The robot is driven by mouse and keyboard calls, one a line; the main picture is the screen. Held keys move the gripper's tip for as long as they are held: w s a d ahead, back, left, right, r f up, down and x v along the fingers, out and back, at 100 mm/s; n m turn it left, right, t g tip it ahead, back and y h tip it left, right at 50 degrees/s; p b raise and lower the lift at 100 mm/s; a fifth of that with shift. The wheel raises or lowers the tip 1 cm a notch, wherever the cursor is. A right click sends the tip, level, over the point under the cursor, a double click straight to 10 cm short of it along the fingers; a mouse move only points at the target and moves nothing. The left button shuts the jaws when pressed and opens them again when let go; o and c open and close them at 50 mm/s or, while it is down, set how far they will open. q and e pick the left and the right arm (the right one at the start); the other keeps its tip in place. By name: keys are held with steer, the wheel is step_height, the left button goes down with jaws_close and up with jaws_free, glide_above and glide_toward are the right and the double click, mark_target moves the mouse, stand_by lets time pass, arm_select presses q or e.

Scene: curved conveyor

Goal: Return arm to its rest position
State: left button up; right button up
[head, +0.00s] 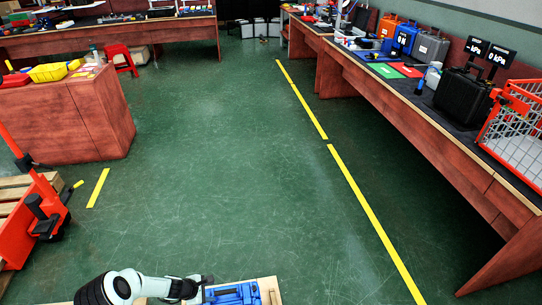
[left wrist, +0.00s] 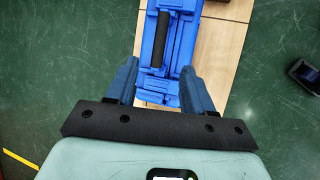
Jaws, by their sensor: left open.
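My left arm comes in at the bottom of the head view, with its left gripper (head: 205,287) beside a blue case (head: 238,293). In the left wrist view the gripper (left wrist: 158,78) is open. Its two blue-grey fingers stand on either side of the near end of the blue case (left wrist: 157,48), which has a dark handle. I cannot tell whether the fingers touch it. The case lies on a light wooden surface (head: 268,287). My right gripper is not in view.
Green floor (head: 210,160) with yellow lines (head: 365,210) is open ahead. A long red-brown workbench (head: 420,125) with cases and a red crate (head: 512,130) runs along the right. A red-brown counter (head: 80,120) and an orange pallet jack (head: 30,215) stand at left.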

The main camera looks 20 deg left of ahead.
arm_select(q)
steer(key=s+d+r+m+g+p, duration=0.45)
steer(key=s+d+m+p, duration=0.3)
steer(key=s+d, duration=0.5)
steer(key=s+d+r+m+g+p, duration=0.2)
steer(key=s+d+r+m+p, duration=0.6)
steer(key=s+d+r+m, duration=0.3)
step_height(320, 180, up, 2)
steer(key=shift+s+d+r+h+p, duration=0.1)
steer(key=shift+s+d+h+p, duration=0.25)
steer(key=shift+s+d, duration=0.75)
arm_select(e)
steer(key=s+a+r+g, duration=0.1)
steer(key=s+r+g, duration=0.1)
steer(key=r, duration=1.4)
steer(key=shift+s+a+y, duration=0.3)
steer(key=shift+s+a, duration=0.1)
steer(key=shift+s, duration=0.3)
arm_select(q)
steer(key=shift+m, duration=0.25)
